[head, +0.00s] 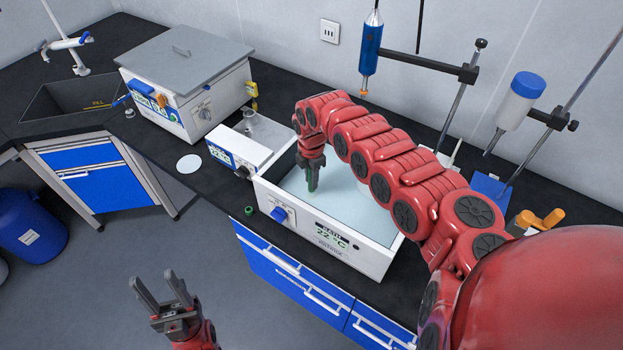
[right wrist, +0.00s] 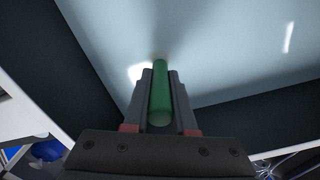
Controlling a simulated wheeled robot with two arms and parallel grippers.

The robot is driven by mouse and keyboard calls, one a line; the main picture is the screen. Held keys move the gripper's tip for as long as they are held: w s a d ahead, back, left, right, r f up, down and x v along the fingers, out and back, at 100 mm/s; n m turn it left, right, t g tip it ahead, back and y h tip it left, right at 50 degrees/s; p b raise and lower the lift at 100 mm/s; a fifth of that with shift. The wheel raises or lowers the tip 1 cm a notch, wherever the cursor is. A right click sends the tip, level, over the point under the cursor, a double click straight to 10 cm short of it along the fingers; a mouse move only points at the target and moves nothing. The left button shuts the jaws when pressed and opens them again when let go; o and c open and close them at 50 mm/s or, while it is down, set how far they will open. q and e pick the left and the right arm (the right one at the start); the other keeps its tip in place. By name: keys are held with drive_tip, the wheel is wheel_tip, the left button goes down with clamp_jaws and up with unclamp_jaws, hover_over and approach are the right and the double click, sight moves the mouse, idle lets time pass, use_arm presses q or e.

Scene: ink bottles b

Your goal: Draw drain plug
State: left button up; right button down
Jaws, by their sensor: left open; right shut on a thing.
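The water bath (head: 330,255) is a white open tank with a "BATH 22 °C" display and pale liquid inside. My right gripper (head: 313,176) points down inside the tank, shut on a green cylindrical drain plug (head: 313,185). In the right wrist view the plug (right wrist: 160,95) stands between the two fingers of the right gripper (right wrist: 160,90), over pale blue liquid. I cannot tell whether its lower end touches the tank floor. My left gripper (head: 157,284) is open and empty, low over the floor in front of the bench.
A white device with a glass beaker (head: 262,130) adjoins the bath on the left. A lidded bath (head: 185,85) and a sink (head: 70,95) stand farther left. Stands holding a blue tool (head: 371,45) and a bottle (head: 520,100) rise behind. A small green knob (head: 249,211) is at the bench's front edge.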

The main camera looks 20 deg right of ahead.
drive_tip(key=shift+r, duration=0.3)
drive_tip(key=shift+r+p, duration=1.4)
drive_tip(key=shift+r, duration=0.65)
